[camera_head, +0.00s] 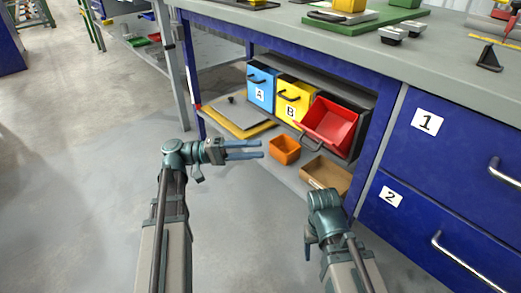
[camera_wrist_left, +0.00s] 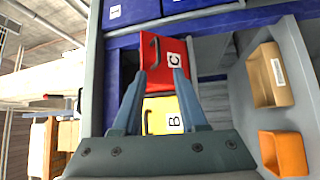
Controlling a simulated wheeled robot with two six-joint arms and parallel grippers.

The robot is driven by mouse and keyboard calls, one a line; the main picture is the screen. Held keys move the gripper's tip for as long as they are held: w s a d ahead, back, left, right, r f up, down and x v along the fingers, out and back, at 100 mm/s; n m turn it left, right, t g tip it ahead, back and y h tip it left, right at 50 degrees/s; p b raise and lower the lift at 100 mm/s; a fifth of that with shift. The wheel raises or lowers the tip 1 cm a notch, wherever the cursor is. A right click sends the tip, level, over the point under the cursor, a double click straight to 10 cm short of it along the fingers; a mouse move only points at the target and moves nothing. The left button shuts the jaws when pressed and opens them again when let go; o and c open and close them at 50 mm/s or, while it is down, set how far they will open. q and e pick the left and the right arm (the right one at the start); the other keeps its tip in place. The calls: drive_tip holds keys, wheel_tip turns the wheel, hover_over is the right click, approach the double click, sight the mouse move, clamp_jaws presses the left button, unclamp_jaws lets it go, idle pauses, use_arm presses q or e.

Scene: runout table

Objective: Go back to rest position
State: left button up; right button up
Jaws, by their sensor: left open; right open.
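My left gripper (camera_head: 262,149) is open and empty, its two blue-grey fingers pointing right in front of the lower shelf. In the left wrist view its fingertips (camera_wrist_left: 160,72) are apart, with the red bin C (camera_wrist_left: 184,62) and the yellow bin B (camera_wrist_left: 162,116) seen beyond them. In the head view the red bin (camera_head: 330,122) is tilted forward in its slot.
Blue bin A (camera_head: 261,88) and yellow bin B (camera_head: 292,100) stand under the workbench (camera_head: 440,62). An orange box (camera_head: 285,150) and a cardboard box (camera_head: 328,172) sit on the lower shelf. Blue drawers (camera_head: 440,165) with handles are at right. The floor (camera_head: 80,150) at left is clear.

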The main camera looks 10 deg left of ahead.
use_arm(q)
drive_tip(key=shift+d, duration=0.1)
idle(0.3)
drive_tip(key=s+d+f+g+y+p, duration=0.2)
drive_tip(key=s+d+f+y+p, duration=0.15)
drive_tip(key=d, duration=0.25)
drive_tip(key=s+d+f+g+y+p, duration=0.2)
drive_tip(key=d+f+y+p, duration=0.2)
drive_tip(key=d, duration=0.3)
drive_tip(key=s+a+f+m+y+p, duration=0.1)
drive_tip(key=s+f+m+y+p, duration=0.25)
drive_tip(key=s+y+p, duration=0.45)
wheel_tip(320, 180, up, 39)
drive_tip(key=w+a+y+p, duration=0.2)
drive_tip(key=y+p, duration=0.3)
drive_tip(key=p, duration=3.2)
drive_tip(key=shift+r+t+p, duration=0.2)
drive_tip(key=shift+t+p, duration=0.15)
drive_tip(key=shift+t, duration=0.05)
drive_tip(key=shift+f+m, duration=0.1)
drive_tip(key=shift+m, duration=0.15)
